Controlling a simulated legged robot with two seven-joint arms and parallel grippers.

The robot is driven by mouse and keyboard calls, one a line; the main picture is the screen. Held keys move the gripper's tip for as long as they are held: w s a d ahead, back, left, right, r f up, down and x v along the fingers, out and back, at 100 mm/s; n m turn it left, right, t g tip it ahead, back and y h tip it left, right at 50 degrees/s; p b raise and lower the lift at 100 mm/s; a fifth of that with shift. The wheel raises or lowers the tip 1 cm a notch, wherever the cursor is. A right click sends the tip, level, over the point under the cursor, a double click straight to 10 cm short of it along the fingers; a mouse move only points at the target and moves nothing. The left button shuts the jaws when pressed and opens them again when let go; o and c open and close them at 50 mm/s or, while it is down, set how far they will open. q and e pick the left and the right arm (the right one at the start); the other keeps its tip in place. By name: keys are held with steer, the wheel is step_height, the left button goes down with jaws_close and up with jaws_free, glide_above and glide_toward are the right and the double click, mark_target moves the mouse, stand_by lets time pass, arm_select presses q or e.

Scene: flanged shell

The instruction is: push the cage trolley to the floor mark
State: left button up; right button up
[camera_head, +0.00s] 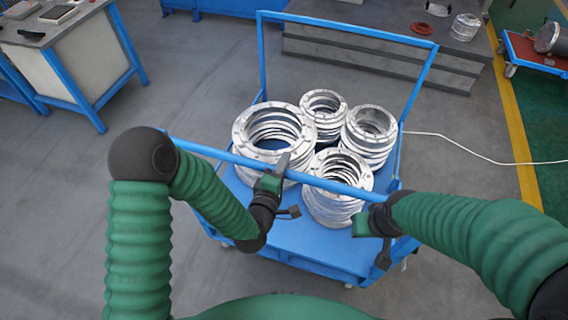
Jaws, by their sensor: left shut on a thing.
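The blue trolley (300,243) stands in front of me, with a blue tube frame at its far side and a push bar (222,155) at its near side. It carries several stacks of silver flanged rings (241,128). My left gripper (276,178) is shut on the push bar, left of its middle. My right gripper (372,222) is at the bar's right end; its fingers are partly hidden by its own wrist, so I cannot tell whether it grips. I cannot make out a distinct floor mark apart from the yellow line (517,125) at the right.
A grey step or platform (370,52) lies close behind the trolley. A workbench (75,55) stands at the left. A red cart (530,52) is at the far right. A white cable (460,146) crosses the floor right of the trolley. Grey floor is clear at left.

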arm_select(q)
steer(key=shift+s+d+f, duration=0.1)
steer(key=shift+d, duration=0.1)
jaws_close()
steer(key=shift+s+d+f, duration=0.1)
steer(key=shift+s+f, duration=0.05)
stand_by(0.5)
